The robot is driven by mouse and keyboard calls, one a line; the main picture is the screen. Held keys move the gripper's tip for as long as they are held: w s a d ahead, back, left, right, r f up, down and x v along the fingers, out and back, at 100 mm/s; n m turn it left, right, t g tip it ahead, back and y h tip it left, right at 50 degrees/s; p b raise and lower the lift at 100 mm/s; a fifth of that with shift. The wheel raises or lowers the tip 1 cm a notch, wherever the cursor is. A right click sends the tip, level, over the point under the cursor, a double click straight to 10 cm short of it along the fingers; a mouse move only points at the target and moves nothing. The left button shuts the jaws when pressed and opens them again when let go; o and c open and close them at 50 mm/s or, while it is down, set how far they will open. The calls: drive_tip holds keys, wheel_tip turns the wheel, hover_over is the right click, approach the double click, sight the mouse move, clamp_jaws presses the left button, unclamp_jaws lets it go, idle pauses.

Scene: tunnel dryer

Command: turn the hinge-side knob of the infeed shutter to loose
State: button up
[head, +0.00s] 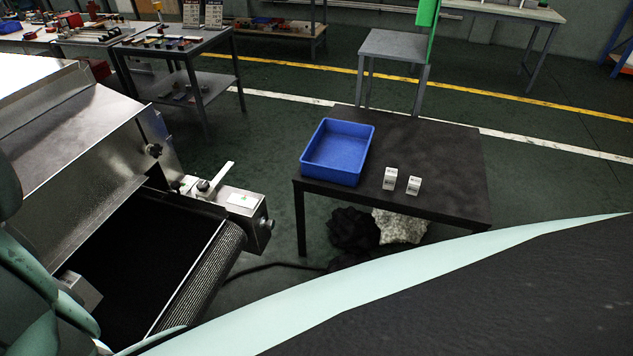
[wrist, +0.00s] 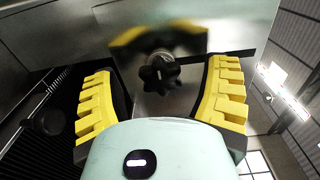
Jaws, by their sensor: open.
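A black lobed knob (wrist: 160,73) on a short metal stem stands out from a shiny metal panel in the wrist view. My gripper (wrist: 164,68) is open, with one yellow ribbed finger on each side of this knob. A gap shows between the knob and each finger. A second dark round knob (wrist: 46,122) shows at the left of the wrist view. In the head view, the metal infeed shutter (head: 50,130) slopes above the dark belt, with a black knob (head: 153,150) on its side. My gripper's fingers are not visible there. I cannot tell which way the knobs are set.
The dryer's belt (head: 120,265) runs out below the shutter. A dark table (head: 430,150) holds a blue tray (head: 336,181) and two white boxes (head: 390,178).

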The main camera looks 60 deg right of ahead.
drive_tip(key=shift+w, duration=0.4)
drive_tip(key=c, duration=1.2)
